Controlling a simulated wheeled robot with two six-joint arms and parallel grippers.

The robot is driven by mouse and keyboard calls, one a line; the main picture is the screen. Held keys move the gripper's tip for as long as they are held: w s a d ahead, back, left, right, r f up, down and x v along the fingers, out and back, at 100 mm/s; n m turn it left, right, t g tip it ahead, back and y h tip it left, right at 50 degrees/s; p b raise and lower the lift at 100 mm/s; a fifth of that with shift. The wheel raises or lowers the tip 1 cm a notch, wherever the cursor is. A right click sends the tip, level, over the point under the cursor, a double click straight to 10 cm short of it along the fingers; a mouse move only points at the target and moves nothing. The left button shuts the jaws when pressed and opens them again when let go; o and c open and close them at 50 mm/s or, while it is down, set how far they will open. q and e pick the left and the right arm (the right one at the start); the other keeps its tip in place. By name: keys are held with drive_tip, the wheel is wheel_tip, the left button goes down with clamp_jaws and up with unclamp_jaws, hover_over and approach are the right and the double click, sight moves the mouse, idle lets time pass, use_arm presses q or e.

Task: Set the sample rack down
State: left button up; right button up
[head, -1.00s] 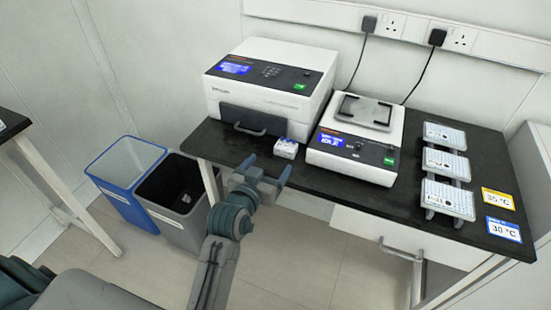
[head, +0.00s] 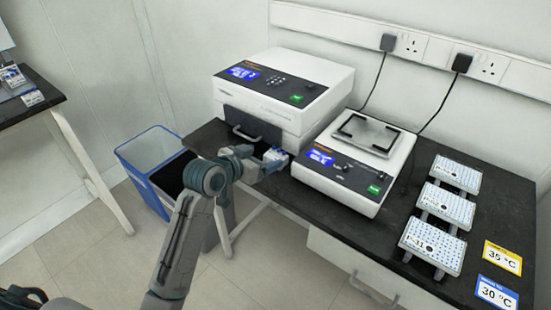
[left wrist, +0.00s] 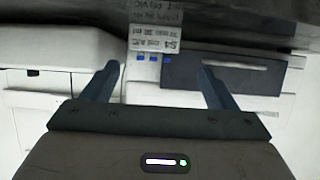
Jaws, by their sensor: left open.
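A small sample rack (head: 275,157) with a white label and blue caps stands on the black bench, at the front of the large white instrument. It also shows in the left wrist view (left wrist: 152,42), with printed text on its label. My left gripper (head: 262,163) is at the bench's front edge, right beside this rack and partly covering it. In the left wrist view my left gripper (left wrist: 158,76) is open, its two fingers wide apart, with the rack between and beyond the tips. Contact cannot be told. My right gripper is out of view.
The large instrument (head: 285,85) and a balance-like device (head: 345,165) stand behind and right. Several white well plates (head: 433,243) and temperature cards (head: 502,257) lie at the right. A blue bin (head: 145,165) stands left. More small racks (head: 33,97) are on another table.

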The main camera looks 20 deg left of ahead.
sight(277, 154)
use_arm(q)
drive_tip(key=shift+w+d+f, duration=0.2)
drive_tip(key=shift+w+d, duration=0.2)
drive_tip(key=shift+w, duration=0.2)
drive_tip(key=x, duration=0.4)
drive_tip(key=shift+d+f, duration=0.2)
drive_tip(key=shift+d, duration=0.1)
drive_tip(key=shift+w+f, duration=0.1)
drive_tip(key=shift+w, duration=0.1)
drive_tip(key=shift+c, duration=0.9)
drive_tip(key=c, duration=0.7)
drive_tip(key=shift+c, duration=1.4)
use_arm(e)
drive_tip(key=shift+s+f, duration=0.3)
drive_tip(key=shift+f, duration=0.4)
